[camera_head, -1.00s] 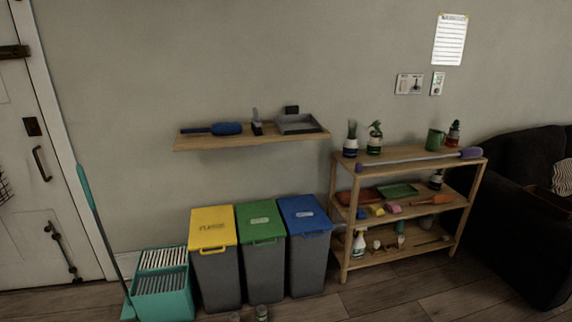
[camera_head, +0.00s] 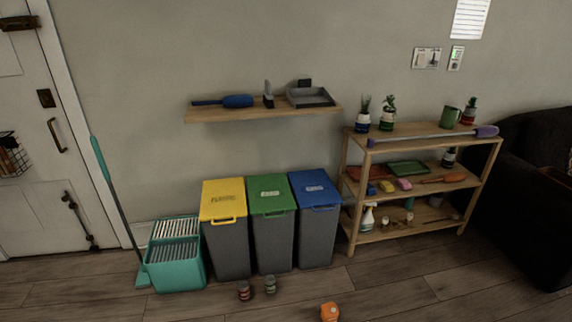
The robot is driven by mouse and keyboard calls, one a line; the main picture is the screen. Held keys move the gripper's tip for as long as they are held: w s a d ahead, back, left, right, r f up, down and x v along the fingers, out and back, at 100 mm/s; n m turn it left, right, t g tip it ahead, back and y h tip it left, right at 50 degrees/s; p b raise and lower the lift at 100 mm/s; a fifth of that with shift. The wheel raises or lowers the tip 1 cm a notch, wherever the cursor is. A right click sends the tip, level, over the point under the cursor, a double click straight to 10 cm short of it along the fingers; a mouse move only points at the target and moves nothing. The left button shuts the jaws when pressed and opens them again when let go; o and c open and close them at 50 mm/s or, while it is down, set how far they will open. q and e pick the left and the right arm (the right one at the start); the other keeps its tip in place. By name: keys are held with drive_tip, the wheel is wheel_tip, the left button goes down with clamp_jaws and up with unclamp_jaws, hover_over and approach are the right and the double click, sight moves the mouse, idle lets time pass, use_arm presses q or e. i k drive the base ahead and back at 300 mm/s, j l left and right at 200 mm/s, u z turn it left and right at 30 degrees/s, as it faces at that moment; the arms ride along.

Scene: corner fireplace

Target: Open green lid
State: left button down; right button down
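The green lid (camera_head: 270,194) is shut on top of the middle grey bin (camera_head: 274,244). It has a pale label and a handle at its front edge. The bin stands against the wall between a bin with a yellow lid (camera_head: 223,200) on its left and one with a blue lid (camera_head: 314,188) on its right. All three lids are shut. Neither of my grippers shows in the head view.
A teal bucket (camera_head: 177,276) and a mop (camera_head: 113,205) stand left of the bins. Two small jars (camera_head: 244,291) and an orange object (camera_head: 330,312) lie on the floor in front. A wooden shelf rack (camera_head: 418,187) stands right; a wall shelf (camera_head: 262,112) hangs above.

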sight(269, 193)
drive_tip(key=i+j+z, duration=0.1)
drive_tip(key=z, duration=0.3)
drive_tip(key=i+j+z, duration=0.15)
drive_tip(key=z, duration=0.2)
drive_tip(key=i+j+z, duration=0.25)
drive_tip(key=j, duration=0.3)
drive_tip(key=i+j+z, duration=0.1)
drive_tip(key=j, duration=0.2)
drive_tip(key=i+j, duration=0.15)
drive_tip(key=j, duration=0.15)
drive_tip(key=i+j, duration=0.15)
drive_tip(key=j, duration=0.15)
drive_tip(key=i+j, duration=0.15)
drive_tip(key=j, duration=0.15)
drive_tip(key=z, duration=0.05)
